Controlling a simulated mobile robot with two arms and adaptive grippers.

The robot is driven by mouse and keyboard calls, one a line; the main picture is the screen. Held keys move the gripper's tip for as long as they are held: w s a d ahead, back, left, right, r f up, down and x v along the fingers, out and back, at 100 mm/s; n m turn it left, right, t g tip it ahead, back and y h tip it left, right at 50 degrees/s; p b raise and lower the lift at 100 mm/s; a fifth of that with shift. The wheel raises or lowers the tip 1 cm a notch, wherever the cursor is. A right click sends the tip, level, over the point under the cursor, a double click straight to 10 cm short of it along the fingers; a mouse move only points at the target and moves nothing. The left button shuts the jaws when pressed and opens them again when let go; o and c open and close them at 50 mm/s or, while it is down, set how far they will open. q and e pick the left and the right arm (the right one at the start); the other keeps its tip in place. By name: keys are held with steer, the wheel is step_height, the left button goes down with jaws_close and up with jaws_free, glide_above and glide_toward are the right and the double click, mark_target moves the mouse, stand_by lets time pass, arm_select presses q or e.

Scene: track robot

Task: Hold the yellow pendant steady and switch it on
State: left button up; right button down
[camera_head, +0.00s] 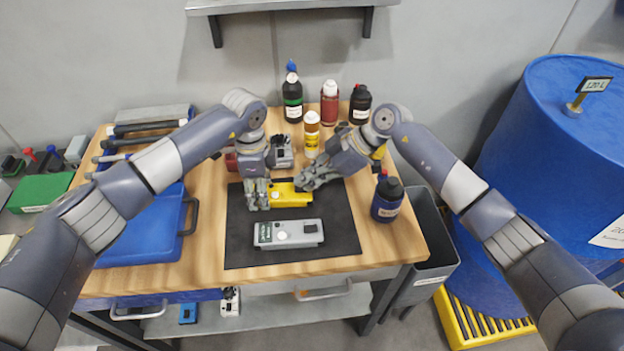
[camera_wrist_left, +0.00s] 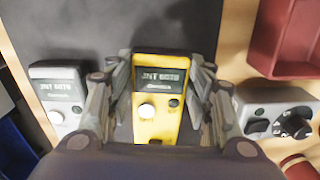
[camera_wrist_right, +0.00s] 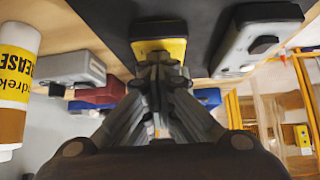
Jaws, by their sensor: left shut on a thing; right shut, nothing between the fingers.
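The yellow pendant (camera_head: 290,195) lies on the black mat (camera_head: 240,232), its display and white knob facing up in the left wrist view (camera_wrist_left: 157,98). My left gripper (camera_head: 257,193) is shut on the pendant, with a finger on each side of its body. My right gripper (camera_head: 303,184) is shut and empty at the pendant's right end, its fingertips close to the yellow body in the right wrist view (camera_wrist_right: 160,62). I cannot tell whether they touch it. The fingers hide part of the pendant in the head view.
A grey pendant (camera_head: 288,234) lies in front on the mat. A grey box with knobs (camera_head: 280,152) and several bottles, one yellow and white (camera_head: 312,133), stand behind. A dark blue bottle (camera_head: 387,199) is right of the mat, a blue tray (camera_head: 140,238) left.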

arm_select(q)
steer(key=shift+s+d, duration=0.1)
steer(key=shift+d, duration=0.4)
arm_select(e)
steer(key=shift+s+a, duration=0.2)
steer(key=shift+a, duration=0.25)
steer(key=shift+r, duration=0.5)
arm_select(q)
steer(key=shift+a, duration=0.25)
arm_select(e)
steer(key=r, duration=0.1)
steer(key=d+r, duration=0.1)
steer(key=r, duration=0.1)
steer(key=shift+w, duration=0.2)
arm_select(q)
steer(key=shift+a, duration=0.1)
arm_select(e)
steer(key=d+f+v, duration=0.1)
steer(key=v, duration=0.9)
steer(key=shift+d, duration=0.25)
arm_select(q)
steer(key=o, duration=1.5)
steer(key=shift+c, duration=0.2)
arm_select(e)
steer(key=shift+a, duration=0.1)
arm_select(q)
steer(key=shift+r, duration=0.1)
